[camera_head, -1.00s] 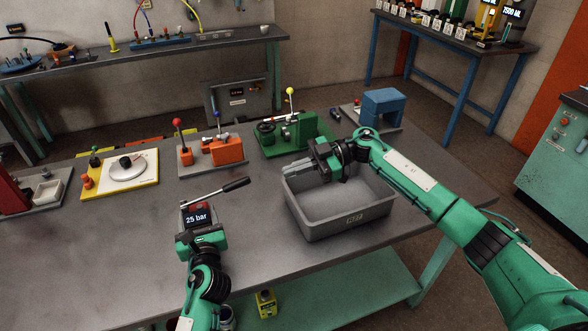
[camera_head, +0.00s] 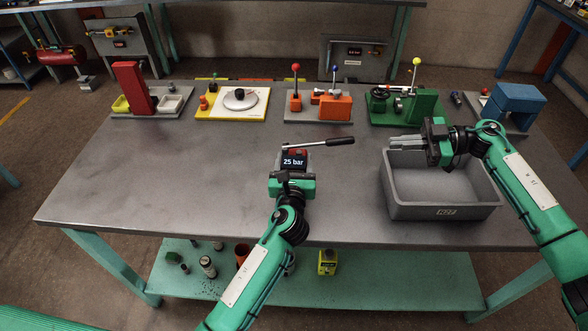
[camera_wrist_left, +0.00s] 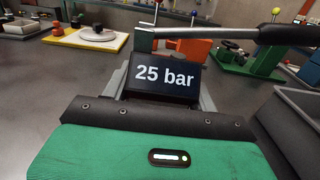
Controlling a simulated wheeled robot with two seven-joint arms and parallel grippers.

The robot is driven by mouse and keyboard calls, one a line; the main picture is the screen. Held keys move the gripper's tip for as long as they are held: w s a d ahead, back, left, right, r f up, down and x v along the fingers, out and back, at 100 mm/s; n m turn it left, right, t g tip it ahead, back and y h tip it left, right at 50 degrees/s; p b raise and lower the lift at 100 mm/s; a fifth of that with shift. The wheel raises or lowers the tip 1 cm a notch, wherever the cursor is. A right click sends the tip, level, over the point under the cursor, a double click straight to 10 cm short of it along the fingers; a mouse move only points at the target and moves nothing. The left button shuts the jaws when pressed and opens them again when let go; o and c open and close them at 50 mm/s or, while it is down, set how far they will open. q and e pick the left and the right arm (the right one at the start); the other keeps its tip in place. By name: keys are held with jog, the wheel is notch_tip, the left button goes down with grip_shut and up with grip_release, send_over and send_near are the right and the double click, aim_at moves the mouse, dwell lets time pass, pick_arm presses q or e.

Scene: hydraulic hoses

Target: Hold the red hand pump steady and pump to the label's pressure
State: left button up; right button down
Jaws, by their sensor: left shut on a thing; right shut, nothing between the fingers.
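The red hand pump shows as a small red body (camera_head: 298,153) behind a dark label reading "25 bar" (camera_head: 293,162). Its metal lever with a black grip (camera_head: 340,142) points to the right, nearly level. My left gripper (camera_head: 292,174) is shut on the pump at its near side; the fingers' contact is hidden. In the left wrist view the "25 bar" label (camera_wrist_left: 165,77) stands just beyond my gripper, with the lever (camera_wrist_left: 240,33) passing behind and above it. My right gripper (camera_head: 405,146) is shut and empty, over the left part of the grey bin (camera_head: 440,212), apart from the lever.
Along the table's back stand a red block station (camera_head: 133,88), a white dial plate (camera_head: 240,103), an orange station (camera_head: 335,107), a green station (camera_head: 425,106) and a blue block (camera_head: 515,103). The grey table (camera_head: 150,180) is clear left of the pump.

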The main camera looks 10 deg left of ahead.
dwell(0.7)
pick_arm(q)
jog(key=o, duration=1.6)
jog(key=shift+c, duration=0.2)
